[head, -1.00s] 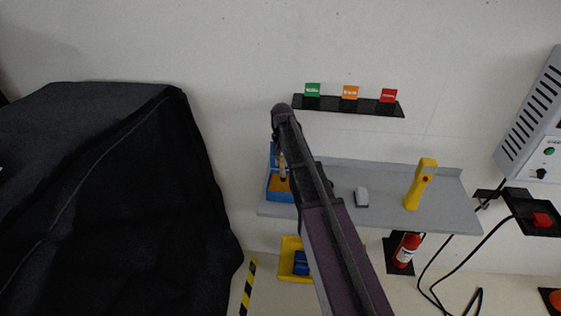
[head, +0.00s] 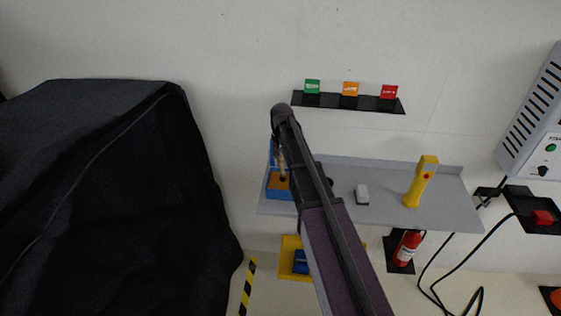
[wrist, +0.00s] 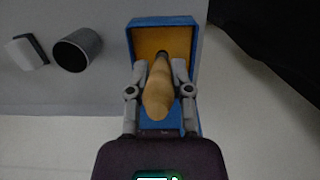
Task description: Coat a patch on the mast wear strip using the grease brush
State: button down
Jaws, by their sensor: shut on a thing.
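My gripper (wrist: 157,82) is shut on the wooden handle of the grease brush (wrist: 159,92), in the wrist view. The brush's far end reaches into a blue box (wrist: 190,22) with a yellow-brown inside. In the head view the blue box (head: 279,194) stands at the left end of the grey shelf, with the brush (head: 283,169) upright above it. My arm hides my gripper there. The brush's bristles are hidden. I cannot make out the mast wear strip; a black cover (head: 110,200) drapes a large thing at the left.
On the grey shelf (head: 400,213) are a white and dark block (head: 362,194) and a yellow handheld device (head: 421,181). A dark cup (wrist: 77,50) stands near the box. A fire extinguisher (head: 405,248) and a yellow bin (head: 288,262) are below. Cables hang at the right.

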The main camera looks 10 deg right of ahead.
jog(key=shift+f+b, duration=0.6)
jog(key=shift+b, duration=0.05)
dwell(2.2)
jog(key=shift+r, duration=0.1)
jog(key=shift+r+p, duration=3.4)
jog(key=shift+p, duration=0.15)
jog(key=shift+s, duration=0.1)
